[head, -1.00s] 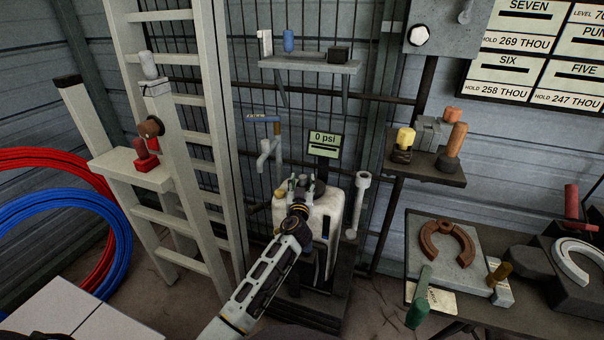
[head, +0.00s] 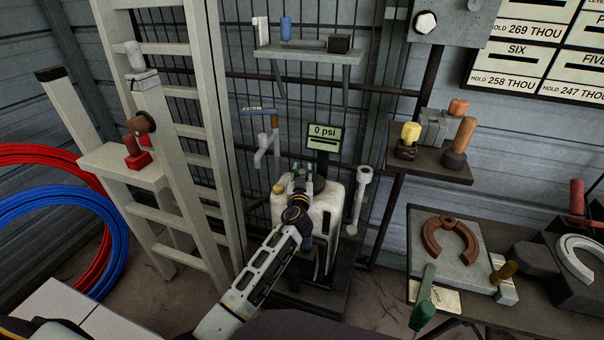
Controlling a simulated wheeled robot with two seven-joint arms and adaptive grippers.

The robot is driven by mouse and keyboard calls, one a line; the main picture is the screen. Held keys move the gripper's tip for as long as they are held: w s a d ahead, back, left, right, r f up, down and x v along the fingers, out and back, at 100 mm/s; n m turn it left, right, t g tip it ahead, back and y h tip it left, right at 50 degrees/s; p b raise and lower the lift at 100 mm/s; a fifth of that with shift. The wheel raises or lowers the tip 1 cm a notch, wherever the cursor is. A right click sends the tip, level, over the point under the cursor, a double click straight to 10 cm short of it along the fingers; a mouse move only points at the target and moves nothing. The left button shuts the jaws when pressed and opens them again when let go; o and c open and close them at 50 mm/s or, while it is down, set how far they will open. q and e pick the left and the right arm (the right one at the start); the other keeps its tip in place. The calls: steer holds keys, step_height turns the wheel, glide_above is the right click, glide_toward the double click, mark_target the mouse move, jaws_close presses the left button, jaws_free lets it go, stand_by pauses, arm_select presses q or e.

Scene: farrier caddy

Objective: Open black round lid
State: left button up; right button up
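A white container (head: 332,200) stands on a dark base at the middle of the head view, with a small yellowish cap (head: 279,188) at its left shoulder. A black round lid (head: 318,183) shows in part on its top, just behind and right of my gripper. My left gripper (head: 299,183) is over the container's top, its fingers pointing away from me beside the lid. Gripper and wrist hide part of the container's top and front. I cannot tell whether the fingers touch the lid, or whether they are open. My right gripper is not in view.
A "0 psi" display (head: 322,138) stands just behind the container. A grey tap (head: 262,150) is to the left, and a pale upright pipe (head: 359,200) to the right. A ladder (head: 207,130) stands left. A bench with a horseshoe (head: 447,245) is at right.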

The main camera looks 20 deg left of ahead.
arm_select(q)
jaws_close()
